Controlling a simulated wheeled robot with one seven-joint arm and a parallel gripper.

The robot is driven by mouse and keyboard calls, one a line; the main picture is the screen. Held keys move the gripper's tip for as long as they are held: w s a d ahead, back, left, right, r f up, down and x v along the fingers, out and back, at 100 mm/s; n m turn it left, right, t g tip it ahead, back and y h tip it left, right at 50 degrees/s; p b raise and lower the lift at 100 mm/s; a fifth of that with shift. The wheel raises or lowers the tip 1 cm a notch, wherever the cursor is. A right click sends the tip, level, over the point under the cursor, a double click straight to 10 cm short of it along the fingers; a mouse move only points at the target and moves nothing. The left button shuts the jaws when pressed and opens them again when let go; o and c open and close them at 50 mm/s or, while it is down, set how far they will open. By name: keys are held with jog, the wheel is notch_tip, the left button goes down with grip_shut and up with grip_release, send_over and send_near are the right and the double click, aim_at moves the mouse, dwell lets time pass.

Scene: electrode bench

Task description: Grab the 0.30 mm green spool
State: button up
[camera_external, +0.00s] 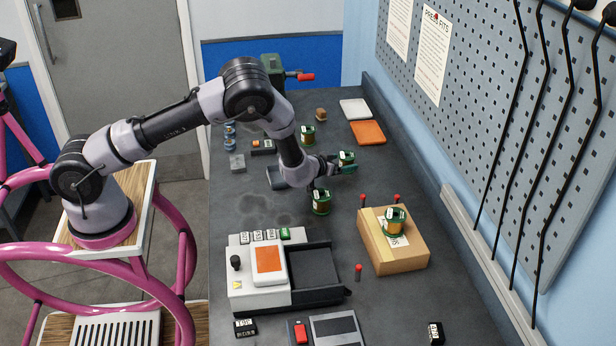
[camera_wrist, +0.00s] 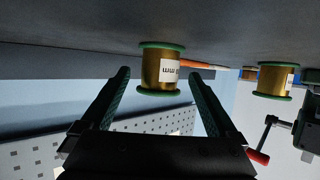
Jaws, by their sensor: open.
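Several green-flanged spools with copper-coloured wire stand on the bench. One spool (camera_external: 347,157) is right at my gripper (camera_external: 343,168). In the wrist view, which shows the bench at the top, this spool (camera_wrist: 160,72) is upright, ahead of and between the two open fingers of my gripper (camera_wrist: 160,76). Its label shows "mm", but the number cannot be read. A second spool (camera_external: 307,135) stands farther back and also shows at the right of the wrist view (camera_wrist: 273,80). A third spool (camera_external: 321,202) stands nearer the camera.
Red-topped pegs (camera_external: 358,270) stand around the box. A white device (camera_external: 258,287) with an orange pad is at the front left. A green vise (camera_external: 273,70), a white tray (camera_external: 355,109) and an orange tray (camera_external: 368,132) are at the back. A pegboard wall (camera_external: 480,110) bounds the right side.

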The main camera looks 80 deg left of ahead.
jog(key=shift+x, duration=0.8)
jog(key=shift+r, duration=0.1)
grip_shut()
jog(key=shift+r, duration=0.1)
